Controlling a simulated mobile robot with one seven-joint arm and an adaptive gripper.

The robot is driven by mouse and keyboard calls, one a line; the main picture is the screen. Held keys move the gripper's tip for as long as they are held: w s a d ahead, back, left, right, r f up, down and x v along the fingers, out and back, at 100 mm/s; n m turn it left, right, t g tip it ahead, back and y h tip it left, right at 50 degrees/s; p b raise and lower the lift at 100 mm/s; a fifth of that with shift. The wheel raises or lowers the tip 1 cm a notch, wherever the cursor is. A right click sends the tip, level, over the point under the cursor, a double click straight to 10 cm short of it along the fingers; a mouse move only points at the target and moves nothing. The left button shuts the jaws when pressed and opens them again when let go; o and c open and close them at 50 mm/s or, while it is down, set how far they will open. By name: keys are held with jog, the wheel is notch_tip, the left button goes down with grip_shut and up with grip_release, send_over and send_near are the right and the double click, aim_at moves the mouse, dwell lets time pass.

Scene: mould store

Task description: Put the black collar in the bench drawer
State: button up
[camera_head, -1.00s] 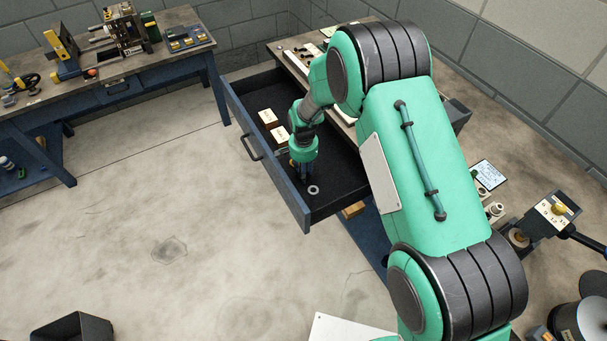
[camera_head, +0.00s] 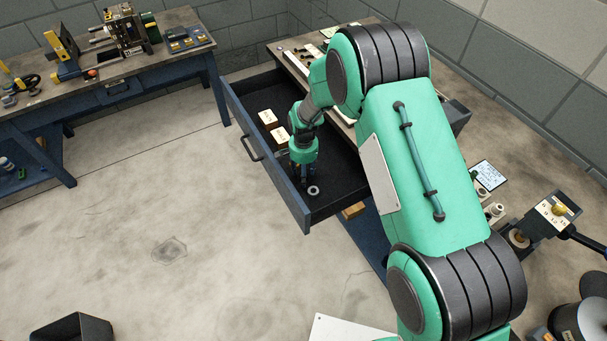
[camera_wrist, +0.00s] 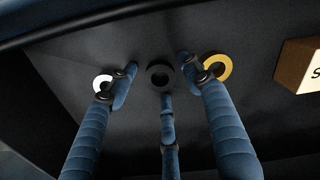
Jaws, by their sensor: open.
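The black collar (camera_wrist: 160,76) lies in the wrist view on the dark floor of the open bench drawer (camera_head: 268,183). It sits between the spread blue fingertips of my gripper (camera_wrist: 161,72), and I see no finger closed on it. In the head view my gripper (camera_head: 304,178) points down into the drawer near its front right corner. The black collar cannot be made out there against the dark floor and fingers.
A pale ring (camera_wrist: 99,84) and a brass-coloured ring (camera_wrist: 224,69) lie beside the fingers. Labelled blocks (camera_head: 268,117) stand further back in the drawer. The drawer's front wall (camera_head: 262,162) is close to my gripper. Clear floor lies left.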

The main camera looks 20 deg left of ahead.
notch_tip(320, 180, up, 12)
jog(key=p, duration=0.3)
dwell(0.3)
dwell(0.5)
jog(key=s+d+r+n+t, duration=0.1)
jog(key=s+d+r, duration=0.3)
jog(key=d+r, duration=0.95)
jog(key=s+d+r+t, duration=0.1)
jog(key=s+d+r, duration=0.2)
jog(key=d+r, duration=1.05)
jog(key=s+d+r+t, duration=0.1)
jog(key=s+d+r, duration=0.3)
jog(key=s, duration=0.4)
jog(key=s+d+r+n+t, duration=0.1)
jog(key=s+d+r, duration=0.3)
jog(key=s, duration=0.5)
jog(key=s+d+r+t, duration=0.1)
jog(key=s+d+r, duration=0.3)
jog(key=s, duration=0.5)
jog(key=shift+s+d+r+n+t, duration=0.2)
jog(key=shift+d+n+t, duration=0.1)
jog(key=shift+d, duration=0.55)
